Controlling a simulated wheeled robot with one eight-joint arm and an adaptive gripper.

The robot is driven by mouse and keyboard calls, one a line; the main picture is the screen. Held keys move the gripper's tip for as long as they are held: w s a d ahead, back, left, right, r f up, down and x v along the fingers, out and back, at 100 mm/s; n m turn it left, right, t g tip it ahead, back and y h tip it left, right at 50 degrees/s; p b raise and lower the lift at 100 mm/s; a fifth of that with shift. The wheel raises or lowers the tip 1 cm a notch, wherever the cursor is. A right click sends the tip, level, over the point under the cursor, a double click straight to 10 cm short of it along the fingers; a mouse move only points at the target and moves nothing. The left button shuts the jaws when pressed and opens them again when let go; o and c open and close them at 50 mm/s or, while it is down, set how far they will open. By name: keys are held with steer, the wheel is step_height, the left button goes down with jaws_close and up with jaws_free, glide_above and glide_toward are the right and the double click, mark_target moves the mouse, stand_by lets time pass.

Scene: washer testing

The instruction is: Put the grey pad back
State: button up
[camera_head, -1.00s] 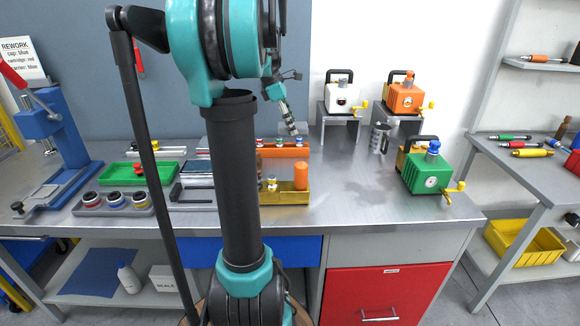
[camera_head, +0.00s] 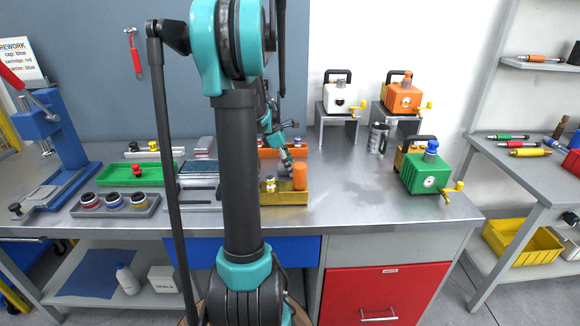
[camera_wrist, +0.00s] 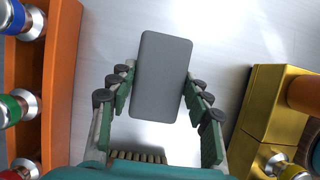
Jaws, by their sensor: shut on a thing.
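The grey pad (camera_wrist: 160,75) is a flat dark-grey rounded rectangle in the wrist view. My gripper (camera_wrist: 156,82) is shut on it, with fingers along its left and right long edges. The bright metal bench top (camera_wrist: 215,35) shows behind the pad; I cannot tell whether the pad touches it. In the head view my gripper (camera_head: 286,158) is low at the back of the bench, just behind the gold tray. The pad cannot be made out there.
The orange rack (camera_wrist: 62,70) with coloured-ended parts is left of the pad in the wrist view; the gold tray (camera_wrist: 262,100) is on the right. In the head view, a metal cup (camera_head: 378,138) and green pump (camera_head: 425,174) stand further right, with clear bench between.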

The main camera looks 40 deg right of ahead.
steer(key=shift+f, duration=0.25)
steer(key=o, duration=1.1)
steer(key=v, duration=1.2)
steer(key=shift+r, duration=0.1)
